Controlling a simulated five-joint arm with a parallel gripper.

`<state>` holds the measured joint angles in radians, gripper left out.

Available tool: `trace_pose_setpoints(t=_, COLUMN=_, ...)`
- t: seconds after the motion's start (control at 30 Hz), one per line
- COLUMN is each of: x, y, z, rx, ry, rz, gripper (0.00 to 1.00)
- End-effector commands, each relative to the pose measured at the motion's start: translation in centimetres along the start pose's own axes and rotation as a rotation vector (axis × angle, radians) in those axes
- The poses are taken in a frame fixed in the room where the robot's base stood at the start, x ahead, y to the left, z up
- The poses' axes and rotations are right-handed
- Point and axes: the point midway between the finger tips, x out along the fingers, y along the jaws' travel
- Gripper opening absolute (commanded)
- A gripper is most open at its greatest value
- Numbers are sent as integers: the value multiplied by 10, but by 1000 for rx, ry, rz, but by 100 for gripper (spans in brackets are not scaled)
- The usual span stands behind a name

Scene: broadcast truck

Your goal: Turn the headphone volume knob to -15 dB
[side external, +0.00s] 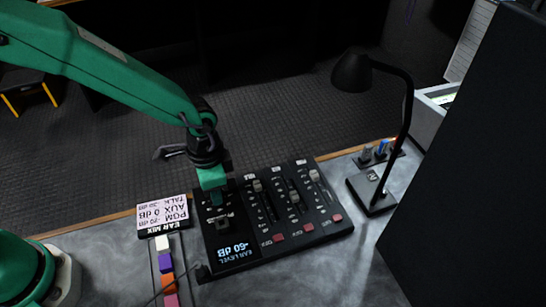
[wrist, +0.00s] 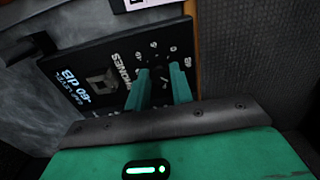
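The dark audio panel (side external: 318,232) lies on the grey desk, and its display (side external: 232,251) reads "EAR LEVEL" and -60 dB. My gripper (side external: 216,199) points down at the headphone section at the panel's far left. In the wrist view, my two green fingers (wrist: 160,72) stand a little apart inside the headphone dial's ring of marks (wrist: 155,45). The headphone knob itself is hidden by the fingers, so I cannot tell whether they touch it. A dark square block (wrist: 102,82) sits between the dial and the display; it also shows in the side view (side external: 222,225).
Several faders (side external: 294,197) stand right of the dial. A dark desk lamp (side external: 375,190) stands at the right. A white "EAR MIX" card (side external: 163,211) and a strip of coloured blocks (side external: 165,262) lie to the left. A thin cable runs by the panel's near left corner.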

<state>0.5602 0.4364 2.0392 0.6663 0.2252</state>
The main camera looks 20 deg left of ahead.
Motion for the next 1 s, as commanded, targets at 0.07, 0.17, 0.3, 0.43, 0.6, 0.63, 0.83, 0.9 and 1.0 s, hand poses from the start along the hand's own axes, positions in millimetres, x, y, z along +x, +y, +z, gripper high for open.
trace_pose_setpoints(t=0.07, x=0, y=0, z=0, rx=1, ry=0, rz=0, gripper=0)
trace_pose_setpoints(t=0.17, x=0, y=0, z=0, rx=5, ry=0, rz=0, gripper=0)
trace_pose_setpoints(t=0.3, x=0, y=0, z=0, rx=26, ry=0, rz=0, gripper=0)
trace_pose_setpoints(t=0.43, x=0, y=0, z=0, rx=69, ry=1, rz=0, gripper=0)
trace_pose_setpoints(t=0.6, x=-1, y=0, z=0, rx=162, ry=1, rz=0, gripper=0)
trace_pose_setpoints(t=0.63, x=-1, y=0, z=0, rx=182, ry=1, rz=0, gripper=0)
trace_pose_setpoints(t=0.83, x=-1, y=0, z=0, rx=347, ry=1, rz=0, gripper=0)
trace_pose_setpoints(t=0.9, x=-1, y=0, z=0, rx=413, ry=1, rz=0, gripper=0)
trace_pose_setpoints(t=1.0, x=-1, y=0, z=-1, rx=508, ry=1, rz=-1, gripper=0)
